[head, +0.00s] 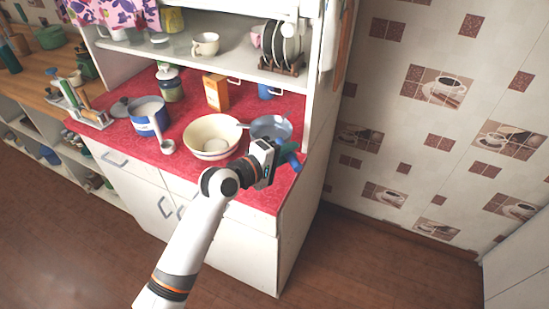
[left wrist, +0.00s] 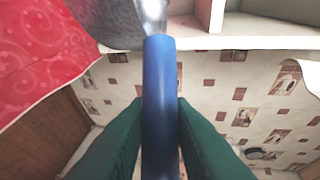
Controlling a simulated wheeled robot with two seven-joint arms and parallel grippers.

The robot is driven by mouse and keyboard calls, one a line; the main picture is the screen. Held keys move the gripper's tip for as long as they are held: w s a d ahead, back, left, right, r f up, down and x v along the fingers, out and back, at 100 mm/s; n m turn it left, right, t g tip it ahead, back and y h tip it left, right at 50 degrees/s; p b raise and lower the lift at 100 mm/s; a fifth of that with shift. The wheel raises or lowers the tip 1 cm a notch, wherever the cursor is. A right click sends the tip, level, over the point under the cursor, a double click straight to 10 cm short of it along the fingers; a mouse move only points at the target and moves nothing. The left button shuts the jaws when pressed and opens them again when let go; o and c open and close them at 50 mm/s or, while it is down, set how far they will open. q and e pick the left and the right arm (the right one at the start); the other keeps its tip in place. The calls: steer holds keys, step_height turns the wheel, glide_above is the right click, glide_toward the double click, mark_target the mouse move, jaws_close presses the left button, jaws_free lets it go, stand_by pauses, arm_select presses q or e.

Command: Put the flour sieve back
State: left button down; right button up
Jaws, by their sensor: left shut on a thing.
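The flour sieve, a grey metal bowl (head: 271,128) with a blue handle (head: 293,160), is at the right end of the red counter in the head view. My left gripper (head: 283,158) is shut on the blue handle. In the left wrist view, its green fingers (left wrist: 160,130) stand on either side of the handle (left wrist: 160,85), and the grey metal of the sieve (left wrist: 115,20) shows at the top. I cannot tell whether the sieve touches the counter. My right gripper is not in view.
On the red oilcloth (head: 180,160) stand a cream bowl (head: 212,137), a blue-and-white pot (head: 150,115), a ladle (head: 168,146), an orange box (head: 216,92) and a jar (head: 169,85). The shelf above holds a cup (head: 205,43) and a plate rack (head: 285,65). Floor right of the cabinet is clear.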

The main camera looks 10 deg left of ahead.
arm_select(q)
steer(key=shift+w+d+r, duration=0.2)
steer(key=shift+w+r, duration=0.1)
steer(key=shift+w, duration=0.1)
step_height(320, 180, down, 5)
steer(key=shift+d+f, duration=0.1)
steer(key=shift+d, duration=0.05)
steer(key=shift+f, duration=2.25)
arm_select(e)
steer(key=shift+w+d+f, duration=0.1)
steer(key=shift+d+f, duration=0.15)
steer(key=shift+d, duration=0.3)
arm_select(q)
steer(key=shift+f+b, duration=0.15)
steer(key=shift+b, duration=0.25)
steer(key=c, duration=1.3)
jaws_free()
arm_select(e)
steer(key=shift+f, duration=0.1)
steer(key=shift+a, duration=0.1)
